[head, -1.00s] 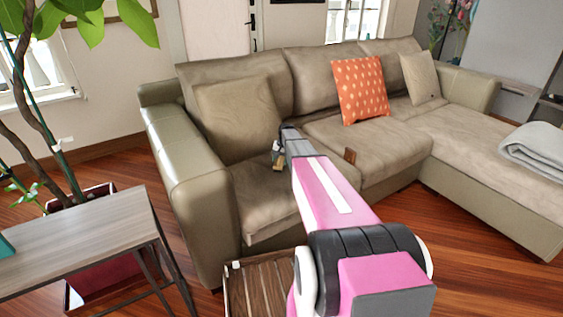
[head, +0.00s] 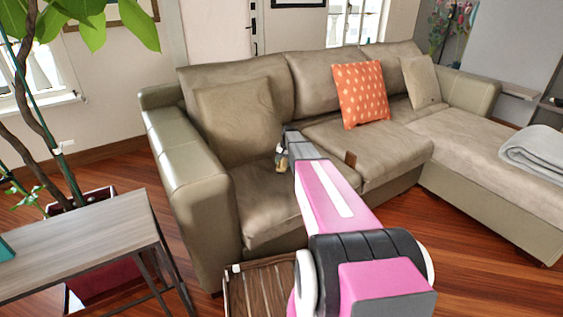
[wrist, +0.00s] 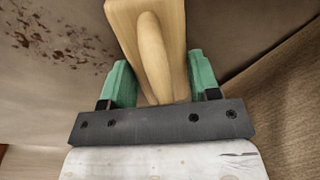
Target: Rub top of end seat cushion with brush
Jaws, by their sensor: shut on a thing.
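The sofa's end seat cushion (head: 262,202) is beige and lies beside the left armrest in the head view. In the wrist view a cushion surface (wrist: 45,95) fills the left and top, with dark brown spots (wrist: 60,45) at the upper left. My gripper (wrist: 161,75) is shut on the pale wooden brush (wrist: 148,45), with one green finger on each side of it. In the head view my gripper (head: 283,158) is over the back part of the end seat, near its pillow. The brush's underside is hidden, so I cannot tell whether it touches the cushion.
A beige pillow (head: 238,122) leans on the backrest behind the end seat. An orange dotted pillow (head: 360,93) sits farther right. A side table (head: 85,235) stands left, and a slatted wooden piece (head: 262,290) stands in front.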

